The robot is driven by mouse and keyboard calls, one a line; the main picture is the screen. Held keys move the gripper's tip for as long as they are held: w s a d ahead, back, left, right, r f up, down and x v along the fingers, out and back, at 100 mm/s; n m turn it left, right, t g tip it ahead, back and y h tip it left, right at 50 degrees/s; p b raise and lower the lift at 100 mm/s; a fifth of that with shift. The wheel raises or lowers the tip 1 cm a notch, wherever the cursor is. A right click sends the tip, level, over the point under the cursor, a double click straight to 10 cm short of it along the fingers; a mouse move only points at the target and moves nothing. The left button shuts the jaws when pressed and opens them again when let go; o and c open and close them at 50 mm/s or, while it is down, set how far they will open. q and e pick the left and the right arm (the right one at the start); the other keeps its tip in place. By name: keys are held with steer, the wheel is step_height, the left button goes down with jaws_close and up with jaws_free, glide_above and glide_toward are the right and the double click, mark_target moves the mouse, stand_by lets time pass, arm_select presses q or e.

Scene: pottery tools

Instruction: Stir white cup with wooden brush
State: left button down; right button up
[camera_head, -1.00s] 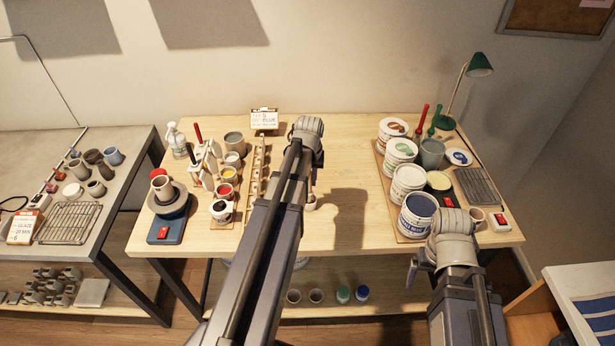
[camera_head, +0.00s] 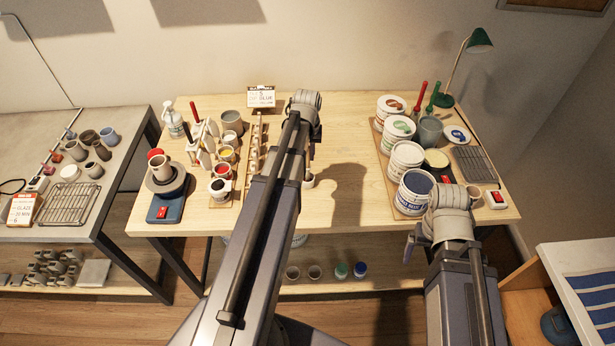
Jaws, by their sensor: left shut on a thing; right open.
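My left arm reaches over the middle of the table, and its wrist hides most of my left gripper (camera_head: 311,150). The gripper is shut on a thin thing, likely the wooden brush (camera_head: 309,168), of which only a sliver shows. A small white cup (camera_head: 309,183) stands on the table just below it, partly hidden by the arm. I cannot tell whether the brush tip is inside the cup. My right gripper (camera_head: 410,243) is open and empty at the front right edge, mostly hidden by its wrist.
A wooden rack (camera_head: 256,145) stands left of my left arm, with paint pots and a blue-based wheel (camera_head: 167,205) further left. Large paint tubs (camera_head: 413,190) and a grey pot (camera_head: 429,130) stand right. The table between cup and tubs is clear.

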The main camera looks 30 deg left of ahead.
arm_select(q)
steer(key=shift+r+p, duration=2.6)
steer(key=shift+r, duration=0.15)
steer(key=shift+f, duration=0.1)
